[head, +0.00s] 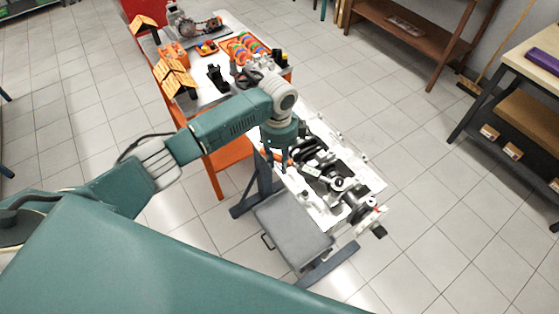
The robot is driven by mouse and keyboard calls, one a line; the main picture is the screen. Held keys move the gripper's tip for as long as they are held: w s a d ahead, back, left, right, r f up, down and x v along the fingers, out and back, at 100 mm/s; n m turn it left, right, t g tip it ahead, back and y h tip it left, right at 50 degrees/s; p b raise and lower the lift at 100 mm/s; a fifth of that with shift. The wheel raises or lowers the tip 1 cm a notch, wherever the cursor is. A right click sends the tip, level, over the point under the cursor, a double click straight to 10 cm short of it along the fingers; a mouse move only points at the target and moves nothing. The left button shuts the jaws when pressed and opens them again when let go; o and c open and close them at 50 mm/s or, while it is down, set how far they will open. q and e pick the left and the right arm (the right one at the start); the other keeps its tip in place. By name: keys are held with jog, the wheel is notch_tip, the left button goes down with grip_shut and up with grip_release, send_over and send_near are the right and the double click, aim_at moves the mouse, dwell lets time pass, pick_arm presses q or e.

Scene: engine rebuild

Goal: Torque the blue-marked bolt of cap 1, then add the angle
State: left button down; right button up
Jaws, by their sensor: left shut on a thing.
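The light-grey engine block (373,181) lies on a stand at the middle right of the head view. Dark caps and crankshaft parts (318,160) show along its middle. My left gripper (284,168) points down over the block's left edge. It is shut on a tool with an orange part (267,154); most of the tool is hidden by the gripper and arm. Cap 1, the blue mark and any contact between tool and bolt are too small to make out. My right gripper is not in view.
A long workbench (203,98) with orange legs, loaded with small wooden racks, trays and parts, stands behind my left arm. A grey tray (290,228) sits low in front of the engine stand. A shelf (415,35) and a table (540,55) stand right.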

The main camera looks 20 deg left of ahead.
pick_arm(q)
jog(key=shift+w+d+m+b, duration=0.2)
jog(key=shift+w+m, duration=0.1)
jog(key=shift+w, duration=0.2)
jog(key=shift+w+d+m+b, duration=0.15)
jog(key=shift+w+m, duration=0.15)
jog(key=shift+w, duration=0.2)
dwell(1.4)
jog(key=shift+w+d+m+b, duration=0.15)
jog(key=shift+w+m+b, duration=0.4)
jog(key=shift+w, duration=0.35)
dwell(1.6)
jog(key=shift+w+d+m+b, duration=0.1)
jog(key=shift+w+m+b, duration=0.15)
jog(key=shift+w+b, duration=0.2)
jog(key=shift+w+d+m+b, duration=0.3)
jog(key=shift+w+b, duration=0.1)
jog(key=shift+b, duration=0.25)
jog(key=shift+w, duration=0.1)
jog(key=shift+w+d+m+b, duration=0.35)
jog(key=shift+w+m+b, duration=0.35)
jog(key=shift+b, duration=0.5)
jog(key=shift+w+r, duration=0.1)
